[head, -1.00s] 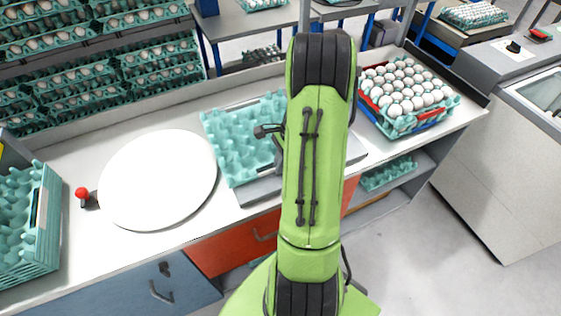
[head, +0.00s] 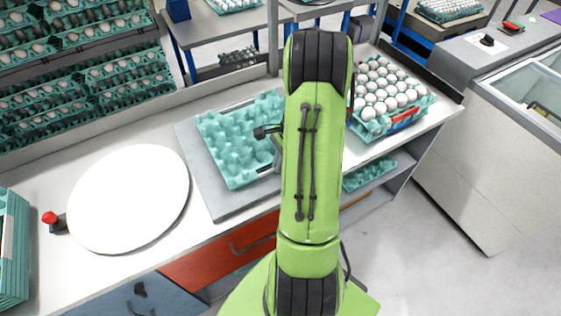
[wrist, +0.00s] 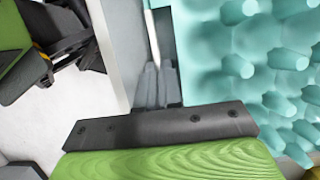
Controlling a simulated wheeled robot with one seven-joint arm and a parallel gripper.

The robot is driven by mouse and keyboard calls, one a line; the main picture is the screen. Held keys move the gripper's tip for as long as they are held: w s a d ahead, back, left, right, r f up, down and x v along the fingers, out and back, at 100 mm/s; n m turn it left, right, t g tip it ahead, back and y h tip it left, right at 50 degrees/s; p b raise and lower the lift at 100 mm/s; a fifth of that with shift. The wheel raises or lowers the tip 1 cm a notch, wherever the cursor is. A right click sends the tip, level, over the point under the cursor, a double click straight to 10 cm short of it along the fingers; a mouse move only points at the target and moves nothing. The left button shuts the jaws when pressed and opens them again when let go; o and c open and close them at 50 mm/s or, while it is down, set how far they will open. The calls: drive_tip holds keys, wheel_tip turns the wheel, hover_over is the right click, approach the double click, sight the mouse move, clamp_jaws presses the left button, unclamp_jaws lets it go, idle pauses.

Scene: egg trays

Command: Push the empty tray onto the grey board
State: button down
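The empty teal tray (head: 232,150) lies on the grey board (head: 228,207) in the head view. Bare board shows along its left and front sides. Its right side is hidden behind my arm, so I cannot tell how it sits there. In the wrist view the tray (wrist: 250,65) fills the right side. My gripper (wrist: 158,85) shows there with its two grey fingers close together, empty, beside the tray's edge. I cannot tell whether they touch it. In the head view my arm hides most of the gripper.
A round white plate (head: 128,200) and a red-knobbed part (head: 50,218) are on the counter to the left. A teal tray stack (head: 12,245) stands at far left. A tray full of white eggs (head: 388,90) stands right of my arm. Egg racks line the back.

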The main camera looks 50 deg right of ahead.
drive_tip(key=c, duration=1.2)
unclamp_jaws()
drive_tip(key=p+v, duration=0.4)
drive_tip(key=v, duration=1.1)
drive_tip(key=shift+d+r, duration=0.15)
drive_tip(key=shift+r, duration=0.25)
drive_tip(key=w+a+r+n+h, duration=0.1)
drive_tip(key=a+r+n, duration=0.4)
drive_tip(key=a, duration=0.4)
drive_tip(key=w+a+r+n+h, duration=0.1)
drive_tip(key=a+r+n+h, duration=0.1)
drive_tip(key=a+r+n, duration=0.45)
drive_tip(key=s+a+n+t, duration=0.1)
drive_tip(key=s+a+n, duration=0.2)
drive_tip(key=a, duration=0.1)
drive_tip(key=s+a+n+t, duration=0.2)
drive_tip(key=s+a+n, duration=0.1)
drive_tip(key=a+n, duration=0.1)
drive_tip(key=s+a+n+t, duration=0.1)
drive_tip(key=s+a+n, duration=0.2)
drive_tip(key=s+a, duration=0.1)
drive_tip(key=shift+a+n, duration=0.25)
drive_tip(key=shift+a, duration=0.2)
